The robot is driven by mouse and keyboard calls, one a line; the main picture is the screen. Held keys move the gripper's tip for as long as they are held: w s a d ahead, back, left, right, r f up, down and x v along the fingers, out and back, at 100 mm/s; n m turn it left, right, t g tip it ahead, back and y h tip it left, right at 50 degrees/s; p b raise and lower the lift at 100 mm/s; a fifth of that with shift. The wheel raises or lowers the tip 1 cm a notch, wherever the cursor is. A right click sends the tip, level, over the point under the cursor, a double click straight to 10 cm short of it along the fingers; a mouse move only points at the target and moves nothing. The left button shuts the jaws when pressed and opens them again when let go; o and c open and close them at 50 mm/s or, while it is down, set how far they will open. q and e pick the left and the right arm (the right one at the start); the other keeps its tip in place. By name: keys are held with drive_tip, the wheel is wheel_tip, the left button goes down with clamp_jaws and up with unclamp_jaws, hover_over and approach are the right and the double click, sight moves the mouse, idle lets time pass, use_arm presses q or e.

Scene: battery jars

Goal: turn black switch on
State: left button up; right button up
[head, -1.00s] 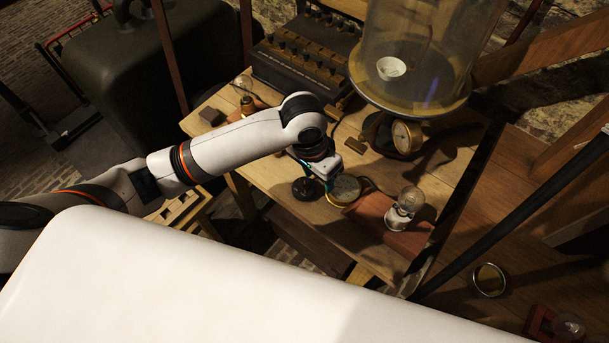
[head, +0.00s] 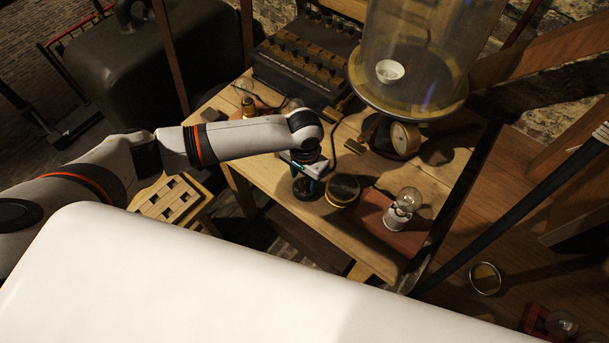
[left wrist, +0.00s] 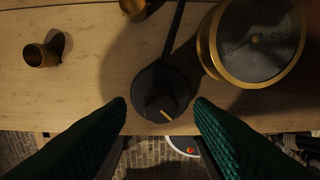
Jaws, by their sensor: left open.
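The black switch is a round black knob on a dark disc base (left wrist: 150,88), with a short yellow mark on it, in the left wrist view. In the head view its dark base (head: 306,190) shows near the table's front edge, partly under my gripper. My left gripper (left wrist: 160,104) is open, pointing down, with one green-padded finger on each side of the knob in the picture. I cannot tell whether the fingers touch it. The left gripper also shows in the head view (head: 307,168), above the switch. My right gripper is not in view.
A brass-rimmed gauge (head: 342,189) sits close right of the switch. A bulb on a socket (head: 404,208) stands farther right. A glass bell jar (head: 415,60) and a box with rows of knobs (head: 303,57) stand behind. A small brass cup (left wrist: 42,54) lies left.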

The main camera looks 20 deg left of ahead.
use_arm(q)
drive_tip(key=shift+f, duration=0.7)
drive_tip(key=c, duration=1)
